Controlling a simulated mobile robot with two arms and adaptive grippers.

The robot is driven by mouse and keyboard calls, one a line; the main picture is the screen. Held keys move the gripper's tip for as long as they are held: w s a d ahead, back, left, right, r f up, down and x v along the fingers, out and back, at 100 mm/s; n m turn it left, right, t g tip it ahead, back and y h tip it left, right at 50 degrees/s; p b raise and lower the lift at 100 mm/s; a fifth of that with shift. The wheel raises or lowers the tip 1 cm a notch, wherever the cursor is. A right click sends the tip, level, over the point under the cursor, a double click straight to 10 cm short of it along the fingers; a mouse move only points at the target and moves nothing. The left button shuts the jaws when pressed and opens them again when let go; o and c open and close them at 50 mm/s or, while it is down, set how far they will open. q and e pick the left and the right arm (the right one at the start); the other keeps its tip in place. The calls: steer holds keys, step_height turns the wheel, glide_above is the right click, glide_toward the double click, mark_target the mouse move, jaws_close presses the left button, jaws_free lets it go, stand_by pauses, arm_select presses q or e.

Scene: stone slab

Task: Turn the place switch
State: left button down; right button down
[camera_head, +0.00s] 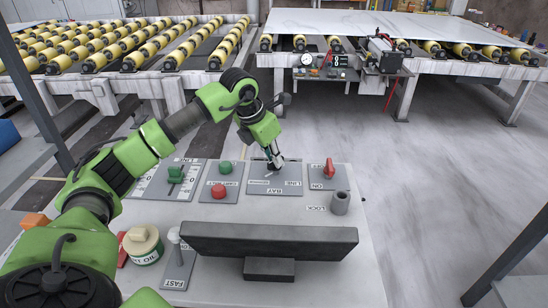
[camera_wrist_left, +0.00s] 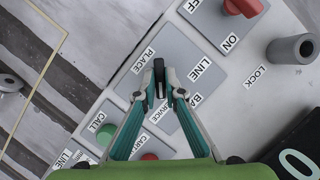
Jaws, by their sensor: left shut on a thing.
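The place switch (camera_wrist_left: 159,76) is a small black lever on a grey plate (camera_head: 262,187) marked PLACE, LINE and BAY. In the left wrist view it stands between the PLACE and LINE labels. My left gripper (camera_head: 276,162) reaches down to this plate from above in the head view. In the left wrist view its two teal and grey fingers (camera_wrist_left: 164,92) are closed around the lever, one on each side. In the head view the fingers mostly hide the lever. My right gripper is in neither view.
Beside the plate are a red knob (camera_head: 329,169) marked ON, a red button (camera_head: 218,191), green controls (camera_head: 176,174) and a grey LOCK cylinder (camera_head: 340,202). A dark screen (camera_head: 270,241) stands in front. Roller tables (camera_head: 130,45) lie beyond open floor.

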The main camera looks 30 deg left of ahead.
arm_select(q)
steer(key=c, duration=2.1)
jaws_free()
steer(key=shift+c, duration=0.2)
steer(key=shift+r, duration=0.1)
steer(key=v, duration=1.2)
